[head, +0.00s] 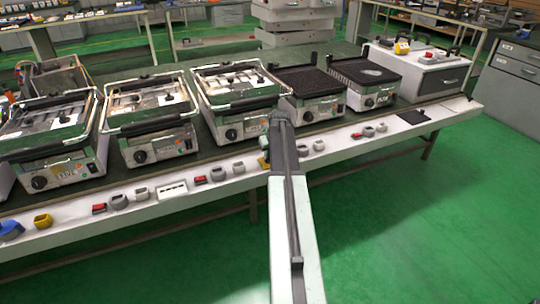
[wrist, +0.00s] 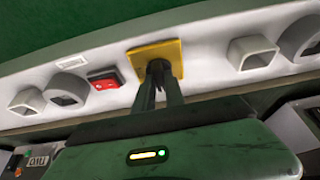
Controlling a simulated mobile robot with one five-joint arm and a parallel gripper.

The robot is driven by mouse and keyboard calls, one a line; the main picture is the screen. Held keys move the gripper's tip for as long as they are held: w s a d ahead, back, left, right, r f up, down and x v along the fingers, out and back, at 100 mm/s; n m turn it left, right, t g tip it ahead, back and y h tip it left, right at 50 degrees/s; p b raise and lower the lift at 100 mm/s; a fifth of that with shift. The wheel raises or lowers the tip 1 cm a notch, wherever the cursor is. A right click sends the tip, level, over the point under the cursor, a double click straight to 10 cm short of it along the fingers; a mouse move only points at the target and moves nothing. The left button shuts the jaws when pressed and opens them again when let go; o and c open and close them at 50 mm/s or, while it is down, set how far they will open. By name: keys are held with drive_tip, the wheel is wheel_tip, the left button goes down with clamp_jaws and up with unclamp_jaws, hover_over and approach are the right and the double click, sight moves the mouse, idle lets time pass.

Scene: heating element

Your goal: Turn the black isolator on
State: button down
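The black isolator is a dark knob (wrist: 158,68) on a square yellow plate (wrist: 142,53), on the pale bench edge in the wrist view. My gripper (wrist: 158,84) reaches straight to it. Its two dark fingers are close together with a narrow gap, and their tips overlap the knob. I cannot tell whether they press on it. The fingers hide part of the knob. In the head view a bit of the yellow plate (head: 264,161) shows just left of my gripper (head: 278,118), and my arm hides the rest.
A red switch (wrist: 104,79) is beside the plate, with grey sockets (wrist: 66,91) further left and a square grey socket (wrist: 252,52) to the right. Several contact grills (head: 150,125) stand on the bench behind. Green floor in front of the bench (head: 420,235) is clear.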

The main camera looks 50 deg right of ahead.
drive_tip(key=shift+m, duration=0.3)
drive_tip(key=m+g+h, duration=0.1)
drive_tip(key=m, duration=0.2)
drive_tip(key=shift+w+a+m, duration=0.1)
drive_tip(key=shift+a+m, duration=0.05)
drive_tip(key=shift+m, duration=0.25)
drive_tip(key=m+g+h, duration=0.1)
drive_tip(key=m, duration=0.3)
drive_tip(key=shift+w, duration=0.15)
drive_tip(key=m+g, duration=0.1)
drive_tip(key=m, duration=0.1)
drive_tip(key=m+g, duration=0.1)
drive_tip(key=m, duration=0.2)
drive_tip(key=shift+w+h, duration=0.1)
drive_tip(key=shift+h, duration=0.3)
drive_tip(key=shift+m+g, duration=1)
drive_tip(key=shift+m, duration=1.2)
drive_tip(key=c, duration=1.4)
unclamp_jaws()
drive_tip(key=shift+y, duration=0.3)
drive_tip(key=shift+r, duration=0.1)
